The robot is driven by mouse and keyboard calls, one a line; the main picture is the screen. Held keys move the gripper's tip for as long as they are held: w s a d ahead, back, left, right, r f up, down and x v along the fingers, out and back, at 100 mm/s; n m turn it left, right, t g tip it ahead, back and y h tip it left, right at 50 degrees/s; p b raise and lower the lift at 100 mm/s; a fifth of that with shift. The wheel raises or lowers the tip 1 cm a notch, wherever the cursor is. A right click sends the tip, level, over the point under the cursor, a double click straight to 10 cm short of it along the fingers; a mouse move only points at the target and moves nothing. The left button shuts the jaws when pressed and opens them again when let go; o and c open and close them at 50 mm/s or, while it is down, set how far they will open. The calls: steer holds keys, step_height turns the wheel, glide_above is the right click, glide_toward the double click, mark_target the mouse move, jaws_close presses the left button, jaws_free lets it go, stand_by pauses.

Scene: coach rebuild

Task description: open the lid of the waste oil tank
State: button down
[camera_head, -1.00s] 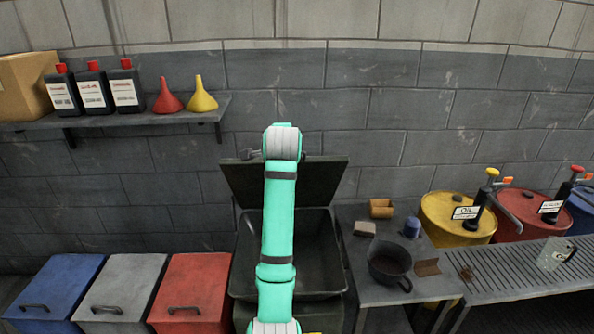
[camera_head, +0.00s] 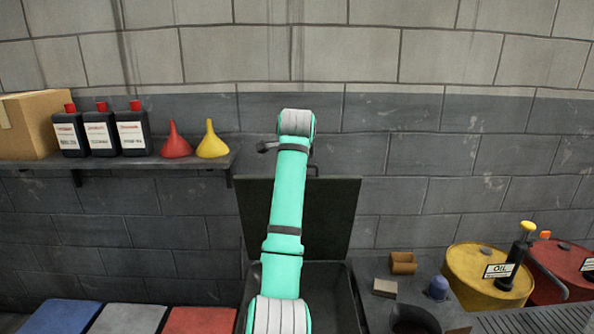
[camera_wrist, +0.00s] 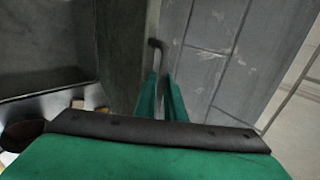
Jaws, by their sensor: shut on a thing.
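The waste oil tank (camera_head: 352,308) is a dark open bin at the bottom middle of the head view, partly behind my arm. Its dark lid (camera_head: 335,215) stands raised at the back of the tank, near the grey wall, with its underside facing the camera. A thin handle (camera_head: 314,168) shows at the lid's top edge. In the wrist view the lid (camera_wrist: 122,50) is a dark upright panel, and the bent end of the handle (camera_wrist: 156,44) shows at my fingertips. My gripper (camera_wrist: 161,78) is shut on the handle. In the head view my arm hides the fingers.
A wall shelf (camera_head: 120,160) with bottles, funnels and a box is at left. Blue, grey and red bins (camera_head: 200,320) stand below it. A side table (camera_head: 385,312) with small items and a yellow oil drum (camera_head: 485,275) are at right.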

steer(key=shift+w+f, duration=0.1)
steer(key=shift+w, duration=0.2)
steer(key=shift+a, duration=0.25)
steer(key=c, duration=1.8)
jaws_free()
steer(key=shift+s, duration=0.1)
steer(key=shift+c, duration=0.2)
steer(key=shift+d+f, duration=0.1)
steer(key=shift+d, duration=0.2)
steer(key=v, duration=1.1)
steer(key=shift+a+r, duration=0.2)
steer(key=shift+r, duration=0.05)
